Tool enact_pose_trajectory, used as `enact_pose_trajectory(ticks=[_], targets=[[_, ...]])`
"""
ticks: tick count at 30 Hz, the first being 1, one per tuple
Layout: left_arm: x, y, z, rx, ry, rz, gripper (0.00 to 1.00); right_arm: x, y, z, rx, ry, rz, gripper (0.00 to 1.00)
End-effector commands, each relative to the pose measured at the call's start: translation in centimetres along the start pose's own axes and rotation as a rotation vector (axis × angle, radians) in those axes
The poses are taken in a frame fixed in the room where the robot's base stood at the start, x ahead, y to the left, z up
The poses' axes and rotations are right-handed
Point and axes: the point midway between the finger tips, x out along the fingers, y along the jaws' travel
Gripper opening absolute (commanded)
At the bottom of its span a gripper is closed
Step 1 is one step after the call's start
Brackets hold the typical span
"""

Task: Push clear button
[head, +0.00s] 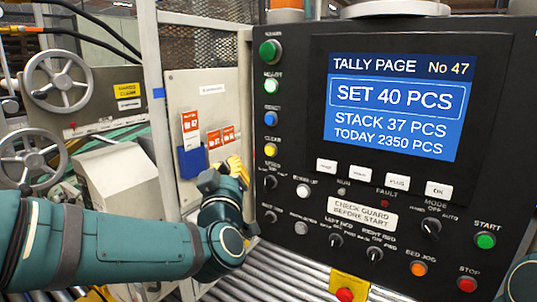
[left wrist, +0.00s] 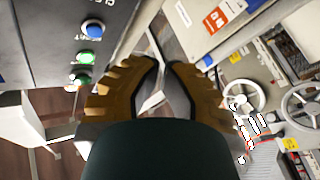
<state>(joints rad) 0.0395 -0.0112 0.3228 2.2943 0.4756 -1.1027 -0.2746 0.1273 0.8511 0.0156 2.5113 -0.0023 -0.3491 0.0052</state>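The yellow button (head: 270,150) is in the left column of the dark control panel (head: 300,110). The small label above it appears to read CLEAR. My left gripper (head: 236,165) has yellow fingers and is just left of the panel edge, a short way left of and slightly below the yellow button, apart from it. In the left wrist view, the left gripper (left wrist: 163,65) has its fingertips drawn close together with nothing seen between them; it looks shut. The yellow button is not seen there.
The column also holds a blue button (head: 271,117), which shows in the left wrist view (left wrist: 94,28), and green buttons (head: 271,86). A white button and knobs sit below. The screen (head: 395,105) reads SET 40 PCS. Metal rollers (head: 285,270) run below; handwheels (head: 58,80) stand left.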

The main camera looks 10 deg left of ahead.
Motion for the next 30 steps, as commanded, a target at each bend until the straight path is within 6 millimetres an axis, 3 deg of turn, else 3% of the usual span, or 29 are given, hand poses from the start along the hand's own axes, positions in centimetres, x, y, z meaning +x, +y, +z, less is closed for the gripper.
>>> enact_pose_trajectory(ticks=[14, 30], targets=[[0.2, 0.2, -0.2, -0.001, 0.006, -0.001, 0.00, -0.1, 0.0, 0.0, 0.000, -0.001, 0.000, 0.00], [5.2, 2.9, 2.5, -0.003, 0.006, 0.000, 0.00, -1.7, -0.7, -0.4, 0.004, 0.007, 0.001, 0.00]])
